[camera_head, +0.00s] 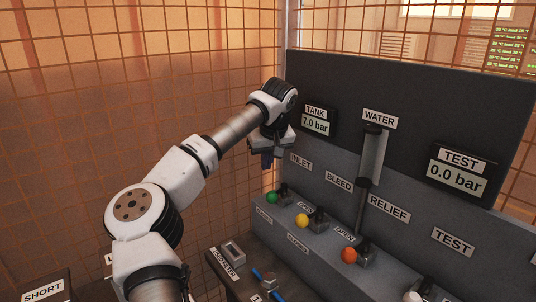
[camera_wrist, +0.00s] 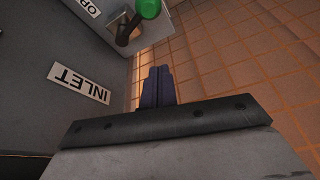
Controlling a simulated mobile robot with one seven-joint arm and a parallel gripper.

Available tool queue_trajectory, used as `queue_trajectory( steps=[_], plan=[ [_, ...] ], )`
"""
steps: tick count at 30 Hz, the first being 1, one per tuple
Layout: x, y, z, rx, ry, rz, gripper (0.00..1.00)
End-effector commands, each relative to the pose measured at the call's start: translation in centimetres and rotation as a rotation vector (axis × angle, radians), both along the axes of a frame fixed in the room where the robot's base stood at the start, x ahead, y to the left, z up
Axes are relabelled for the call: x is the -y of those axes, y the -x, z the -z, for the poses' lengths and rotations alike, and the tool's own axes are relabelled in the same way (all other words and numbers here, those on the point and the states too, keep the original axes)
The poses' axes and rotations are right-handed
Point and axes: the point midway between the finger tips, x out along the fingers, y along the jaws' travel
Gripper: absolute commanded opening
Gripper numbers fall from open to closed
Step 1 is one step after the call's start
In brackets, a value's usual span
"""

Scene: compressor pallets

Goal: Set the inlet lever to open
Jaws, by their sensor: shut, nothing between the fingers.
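The inlet lever has a green knob (camera_head: 272,198) and sits at the left end of the panel ledge, below the INLET label (camera_head: 301,162). In the wrist view, the green knob (camera_wrist: 148,8) is at the top edge on a dark lever arm, with part of an "OP" label (camera_wrist: 82,6) beside it. The INLET label (camera_wrist: 79,83) appears upside down there. My gripper (camera_head: 267,160) is above the green knob, apart from it, pointing down. Its dark blue fingers (camera_wrist: 158,86) are together with nothing between them.
A yellow-knobbed lever (camera_head: 302,220) and an orange-knobbed lever (camera_head: 349,255) stand to the right along the ledge. The tank display (camera_head: 316,125) reads 7.0 bar and the test display (camera_head: 457,178) reads 0.0 bar. An orange mesh fence (camera_head: 60,130) stands close on the left.

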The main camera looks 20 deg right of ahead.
Motion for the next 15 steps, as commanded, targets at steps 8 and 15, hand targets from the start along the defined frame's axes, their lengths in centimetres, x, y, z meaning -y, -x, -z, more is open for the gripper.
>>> queue_trajectory(
  steps=[8, 15],
  plan=[
    [-0.1, -1.5, 5.2, -0.003, 0.002, 0.003, 0.0],
    [0.2, 1.2, 5.5, -0.002, 0.003, 0.002, 0.0]
  ],
)
